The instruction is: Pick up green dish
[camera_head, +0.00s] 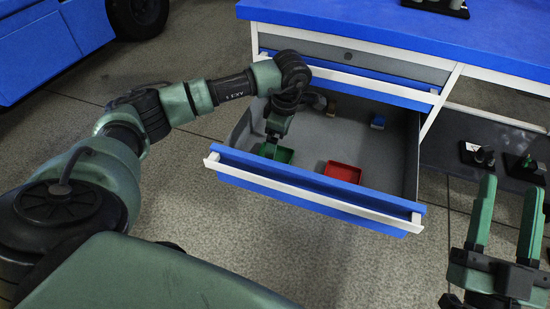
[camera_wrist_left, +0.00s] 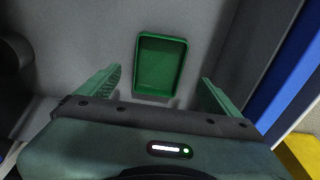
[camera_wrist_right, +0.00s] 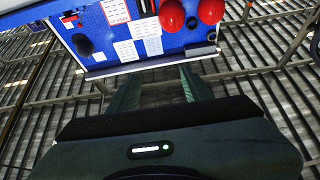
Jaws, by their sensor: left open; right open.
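The green dish (camera_head: 277,153) is a small rectangular tray on the floor of the open drawer, near its front left. In the left wrist view the green dish (camera_wrist_left: 161,65) lies ahead of and between the open fingers of my left gripper (camera_wrist_left: 155,88), which is empty. In the head view my left gripper (camera_head: 274,140) reaches down into the drawer, just above the dish, and partly hides it. My right gripper (camera_head: 505,215) is open and empty, outside the drawer at the right.
The drawer (camera_head: 310,182) is pulled out from a blue-topped bench (camera_head: 430,32). A red dish (camera_head: 342,172) lies to the right of the green one. A small blue item (camera_head: 377,122) and an orange-brown item (camera_head: 331,109) are farther back. The drawer walls surround my left gripper.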

